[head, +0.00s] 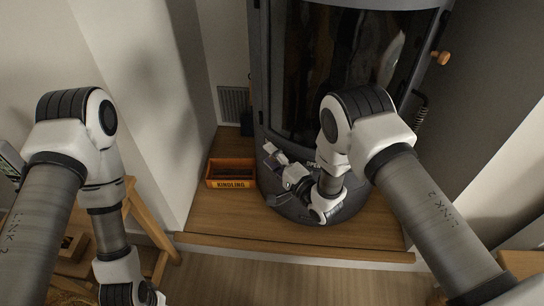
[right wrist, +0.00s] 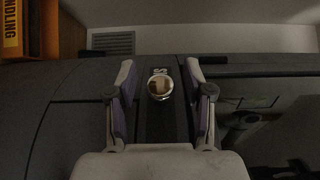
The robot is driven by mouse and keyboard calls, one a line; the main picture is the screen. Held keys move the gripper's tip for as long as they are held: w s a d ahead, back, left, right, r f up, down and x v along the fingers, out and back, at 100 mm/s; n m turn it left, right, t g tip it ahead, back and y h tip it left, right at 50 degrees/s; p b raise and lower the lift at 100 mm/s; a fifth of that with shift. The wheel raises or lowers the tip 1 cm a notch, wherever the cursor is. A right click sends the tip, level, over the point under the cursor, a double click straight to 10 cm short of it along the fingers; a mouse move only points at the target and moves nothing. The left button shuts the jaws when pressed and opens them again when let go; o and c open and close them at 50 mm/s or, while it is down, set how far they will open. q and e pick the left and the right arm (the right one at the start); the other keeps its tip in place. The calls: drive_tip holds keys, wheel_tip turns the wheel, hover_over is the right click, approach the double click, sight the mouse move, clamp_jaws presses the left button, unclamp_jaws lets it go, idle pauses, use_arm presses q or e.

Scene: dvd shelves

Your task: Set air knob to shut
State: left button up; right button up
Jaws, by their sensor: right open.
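The air knob (right wrist: 160,86) is a small round knob with a bright metal rim and a tan face, on the dark front of the stove (head: 340,70). In the right wrist view it sits between the two fingers of my right gripper (right wrist: 161,75), with a gap on each side. The right gripper is open, and in the head view (head: 271,158) it is low at the stove's front. I cannot make out the knob in the head view. Part of a light label, seemingly an "S", shows just beyond the knob. The word "OPEN" (head: 314,165) shows on the stove beside my right wrist.
An orange kindling box (head: 231,183) stands on the wooden hearth (head: 225,225) left of the stove. The stove's glass door has a wooden handle knob (head: 441,58) at upper right. A wooden stool (head: 150,225) stands at left. My left arm hangs over the floor at left.

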drive_tip(key=v, duration=1.2)
